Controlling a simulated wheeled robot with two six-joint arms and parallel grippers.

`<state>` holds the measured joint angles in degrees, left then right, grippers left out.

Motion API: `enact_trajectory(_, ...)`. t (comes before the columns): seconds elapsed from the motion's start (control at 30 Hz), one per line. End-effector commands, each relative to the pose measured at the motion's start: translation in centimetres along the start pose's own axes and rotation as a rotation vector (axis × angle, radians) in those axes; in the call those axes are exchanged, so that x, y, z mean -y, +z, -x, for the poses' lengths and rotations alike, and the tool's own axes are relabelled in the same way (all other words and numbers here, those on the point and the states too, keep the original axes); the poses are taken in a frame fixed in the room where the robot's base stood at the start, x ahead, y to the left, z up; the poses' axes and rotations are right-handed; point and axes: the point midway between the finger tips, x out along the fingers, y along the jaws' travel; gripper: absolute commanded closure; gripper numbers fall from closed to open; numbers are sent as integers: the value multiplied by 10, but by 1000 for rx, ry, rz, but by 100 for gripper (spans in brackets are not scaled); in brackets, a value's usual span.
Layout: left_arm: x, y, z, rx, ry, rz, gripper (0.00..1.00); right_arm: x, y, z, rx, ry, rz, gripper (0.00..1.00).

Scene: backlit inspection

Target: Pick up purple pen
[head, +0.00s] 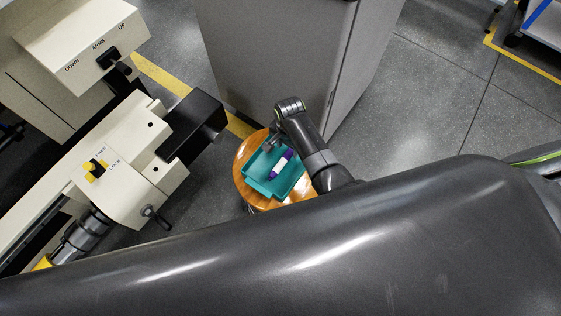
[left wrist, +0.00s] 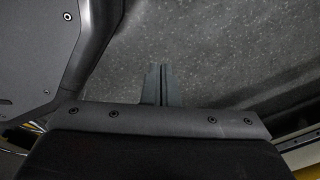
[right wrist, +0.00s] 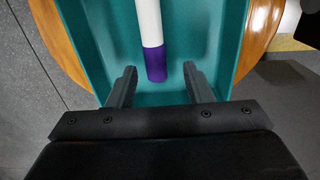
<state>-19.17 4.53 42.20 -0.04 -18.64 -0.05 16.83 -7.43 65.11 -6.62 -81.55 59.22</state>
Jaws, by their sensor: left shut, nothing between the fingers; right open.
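The purple pen (head: 282,163) is a thick marker with a white barrel and purple ends. It lies in a teal tray (head: 262,188) on a round wooden stool (head: 243,163). In the right wrist view the pen (right wrist: 151,40) runs away from me, its purple end nearest. My right gripper (head: 274,142) is over the tray. In the right wrist view its open fingers (right wrist: 160,85) stand either side of the pen's near end, apart from it. My left gripper (left wrist: 161,84) is shut and empty, over grey floor. Its contact with anything else is not visible.
A cream machine (head: 120,165) with levers and a black block stands left of the stool. A grey cabinet (head: 265,55) stands behind it. Open speckled floor (head: 440,90) lies to the right. My own dark arm covers the lower part of the head view.

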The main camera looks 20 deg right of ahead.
Motion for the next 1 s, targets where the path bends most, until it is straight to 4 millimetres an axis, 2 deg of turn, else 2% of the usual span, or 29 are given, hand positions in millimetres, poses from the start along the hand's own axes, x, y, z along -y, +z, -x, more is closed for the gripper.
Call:
enact_trajectory(0.03,0,-3,-4,-5,0,0,100,0,0,-10,1,3,0,54)
enact_trajectory(0.13,0,-11,-5,-14,0,0,100,0,0,-20,1,2,-1,54)
enact_trajectory(0.43,0,-17,-3,-21,-1,-1,100,0,0,-23,0,0,-1,54)
enact_trajectory(0.77,3,-15,-4,-18,-5,-2,100,0,0,-22,0,0,-1,96)
enact_trajectory(1.0,3,-14,-3,-17,-5,-2,100,0,0,-22,0,0,-1,96)
